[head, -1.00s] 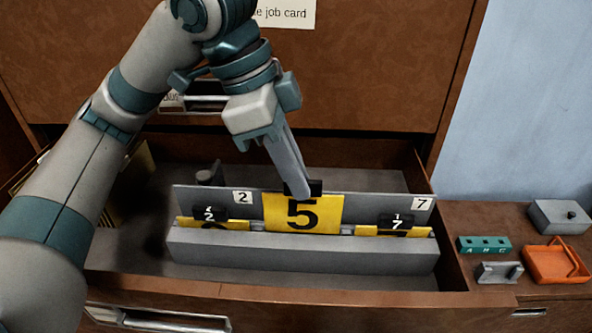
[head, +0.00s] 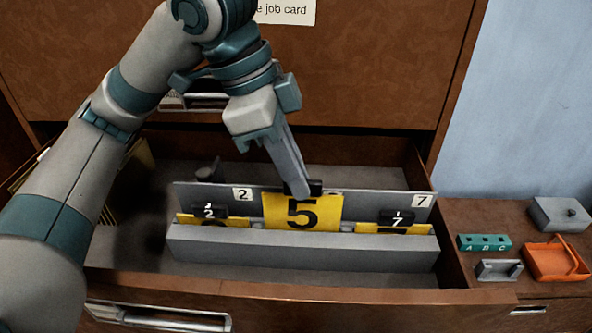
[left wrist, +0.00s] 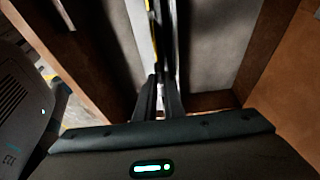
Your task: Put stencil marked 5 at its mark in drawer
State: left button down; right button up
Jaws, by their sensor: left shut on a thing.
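The yellow stencil marked 5 (head: 302,212) stands upright in the middle of the grey rack (head: 300,249) in the open drawer. Its lower edge is hidden behind the rack's front wall. My left gripper (head: 303,190) is shut on the black top of this stencil, coming down from above. In the left wrist view the two fingers (left wrist: 158,100) are close together over the rack, and the stencil is hard to make out. A stencil with a black tab 2 (head: 209,212) is to the left and one with tab 7 (head: 397,220) to the right. My right gripper is not in view.
White labels 2 (head: 242,196) and 7 (head: 422,203) are on the rack's back plate. Several yellow sheets stand at the drawer's far left. A teal block (head: 484,243), an orange tray (head: 556,262) and grey boxes lie on the surface to the right.

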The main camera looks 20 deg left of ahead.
aim_at(290, 196)
pick_arm(q)
jog(key=shift+f, duration=1.3)
dwell(0.4)
jog(key=shift+f+b, duration=0.4)
jog(key=shift+f, duration=0.75)
jog(key=shift+s+d+f, duration=0.25)
jog(key=shift+s+f, duration=0.05)
jog(key=shift+f, duration=0.2)
dwell(0.6)
dwell(0.4)
jog(key=shift+w+a+p, duration=0.1)
jog(key=shift+a+p, duration=0.1)
jog(key=shift+p, duration=0.15)
